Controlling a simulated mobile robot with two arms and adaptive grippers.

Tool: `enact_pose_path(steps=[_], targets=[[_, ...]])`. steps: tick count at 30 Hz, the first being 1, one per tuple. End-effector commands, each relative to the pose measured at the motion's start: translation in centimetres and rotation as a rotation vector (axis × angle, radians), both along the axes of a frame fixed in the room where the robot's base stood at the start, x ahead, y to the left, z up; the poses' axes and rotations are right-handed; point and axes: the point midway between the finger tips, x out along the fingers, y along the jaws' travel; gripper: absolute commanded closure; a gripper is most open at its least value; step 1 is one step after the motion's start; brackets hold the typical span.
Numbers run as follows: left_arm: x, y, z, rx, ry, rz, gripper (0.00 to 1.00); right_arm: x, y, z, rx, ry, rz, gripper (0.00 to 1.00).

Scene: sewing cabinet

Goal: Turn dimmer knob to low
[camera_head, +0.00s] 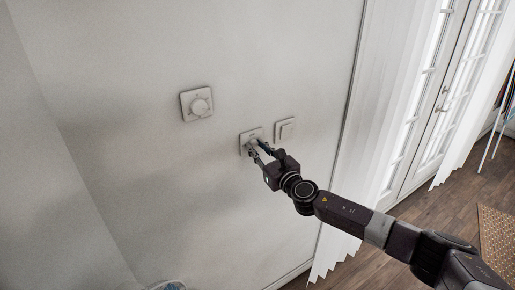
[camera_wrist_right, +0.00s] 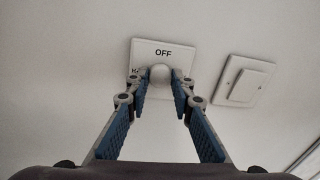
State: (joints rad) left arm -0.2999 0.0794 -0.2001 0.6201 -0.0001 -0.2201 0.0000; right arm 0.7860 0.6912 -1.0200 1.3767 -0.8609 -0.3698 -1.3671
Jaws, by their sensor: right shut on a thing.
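The dimmer is a white square wall plate (camera_wrist_right: 180,53) with a round white knob (camera_wrist_right: 160,73) and the word OFF printed at its top. More lettering at its left is partly covered by a finger. In the head view the dimmer plate (camera_head: 245,137) is on the wall, largely behind my right gripper (camera_head: 257,148). In the right wrist view my right gripper (camera_wrist_right: 161,88) has its two blue-padded fingers on either side of the knob, shut on it. Any pointer mark on the knob cannot be made out. My left gripper is not in view.
A flat white rocker switch (camera_head: 285,130) is just right of the dimmer; it also shows in the right wrist view (camera_wrist_right: 246,84). Another wall plate with a round dial (camera_head: 200,105) is up and left. White curtains (camera_head: 375,110) and glass doors (camera_head: 435,100) stand at the right.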

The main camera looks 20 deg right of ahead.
Motion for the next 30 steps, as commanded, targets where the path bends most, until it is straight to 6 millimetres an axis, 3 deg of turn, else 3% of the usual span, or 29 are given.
enact_pose_path(steps=[12, 13, 17, 30], targets=[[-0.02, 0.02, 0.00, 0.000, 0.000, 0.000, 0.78, -0.05, 0.04, -0.24, -0.006, 0.002, 0.001, 1.00], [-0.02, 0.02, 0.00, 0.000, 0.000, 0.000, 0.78, -0.05, 0.04, -0.24, -0.006, 0.002, 0.001, 0.76], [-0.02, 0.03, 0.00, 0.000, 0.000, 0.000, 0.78, -0.04, 0.04, -0.20, -0.006, 0.001, 0.001, 0.62], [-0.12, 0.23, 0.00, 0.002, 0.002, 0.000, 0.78, -0.88, -0.19, -0.13, -0.006, 0.000, 0.000, 0.61]])
